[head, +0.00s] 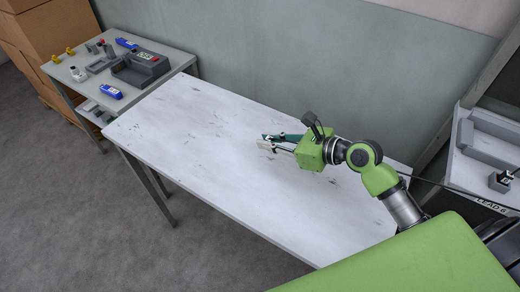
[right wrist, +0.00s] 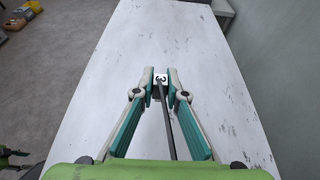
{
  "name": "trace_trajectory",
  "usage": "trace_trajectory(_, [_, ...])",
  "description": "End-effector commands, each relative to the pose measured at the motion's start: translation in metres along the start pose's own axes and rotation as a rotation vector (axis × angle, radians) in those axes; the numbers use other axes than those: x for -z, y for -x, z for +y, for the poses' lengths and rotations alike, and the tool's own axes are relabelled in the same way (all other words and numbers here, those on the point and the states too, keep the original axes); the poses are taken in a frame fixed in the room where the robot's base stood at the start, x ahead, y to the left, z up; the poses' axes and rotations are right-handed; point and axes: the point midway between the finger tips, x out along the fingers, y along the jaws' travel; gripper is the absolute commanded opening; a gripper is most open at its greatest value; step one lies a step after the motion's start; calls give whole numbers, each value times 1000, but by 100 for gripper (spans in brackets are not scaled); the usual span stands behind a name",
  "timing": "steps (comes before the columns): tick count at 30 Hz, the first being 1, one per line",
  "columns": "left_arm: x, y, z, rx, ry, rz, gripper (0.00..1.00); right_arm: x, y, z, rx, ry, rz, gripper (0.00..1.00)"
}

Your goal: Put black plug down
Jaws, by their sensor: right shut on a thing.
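My right gripper (head: 262,146) reaches in from the right over the middle of the white worktable (head: 190,120). In the right wrist view, my right gripper (right wrist: 160,82) is shut on the black plug (right wrist: 161,79), which shows a small white face with a dark mark. A dark lead runs from the plug back between the fingers. The plug is too small to make out in the head view. I cannot tell whether it touches the tabletop. My left gripper is not clearly shown in either view.
The worktable around the gripper is bare. A grey side table (head: 185,62) at the back left holds a dark grey fixture (head: 140,68), blue-and-white items and yellow pieces. Cardboard boxes (head: 50,30) stand behind it. A light tray (head: 470,165) marked LEAD 6 is at the right.

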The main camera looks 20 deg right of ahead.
Motion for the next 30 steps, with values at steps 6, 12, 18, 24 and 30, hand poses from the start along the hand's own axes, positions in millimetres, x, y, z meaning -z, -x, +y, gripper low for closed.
trace_trajectory(6, [1, -5, -4, 5, -1, 2, 40, 23, -37, -10, -1, -4, 1, 0])
trace_trajectory(12, [3, -6, -8, 10, -1, 4, 40, 31, -50, -14, -2, -2, 2, 0])
trace_trajectory(18, [3, -8, -9, 11, 0, 6, 40, 57, -61, -14, -1, -5, 4, 0])
trace_trajectory(24, [4, -7, -9, 11, 0, 7, 40, 60, -62, -14, -2, -2, 2, 0])
trace_trajectory(30, [4, -8, -10, 11, 1, 7, 40, 62, -63, -14, -2, -3, 3, 0])
